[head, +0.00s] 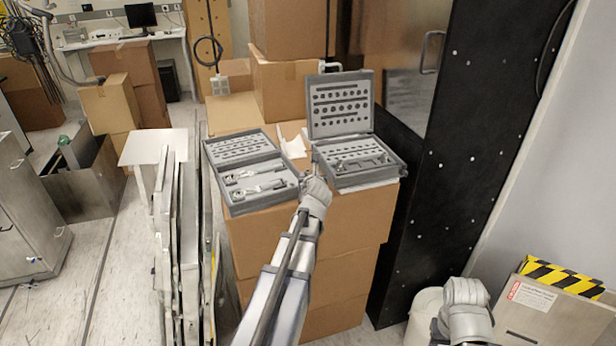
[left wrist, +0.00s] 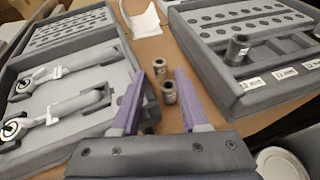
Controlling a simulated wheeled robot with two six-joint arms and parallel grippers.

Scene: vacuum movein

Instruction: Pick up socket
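Two small grey metal sockets stand close together on the brown cardboard between the tool cases in the left wrist view: a nearer socket (left wrist: 168,93) and a farther socket (left wrist: 159,68). A third socket (left wrist: 237,48) stands in the right-hand case (left wrist: 215,85). My left gripper (left wrist: 160,76) is open, its two purple fingers on either side of the two loose sockets; I cannot tell whether they touch. In the head view my left gripper (head: 310,172) is over the gap between the cases and hides the loose sockets. My right gripper (head: 465,293) is low at right, its fingers unclear.
The left-hand case (head: 268,203) holds two ratchet wrenches. The right case (head: 383,177) has its lid (head: 340,104) upright. Both rest on stacked cardboard boxes (head: 345,228). A black perforated panel (head: 450,160) stands right; upright metal panels (head: 180,220) stand left.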

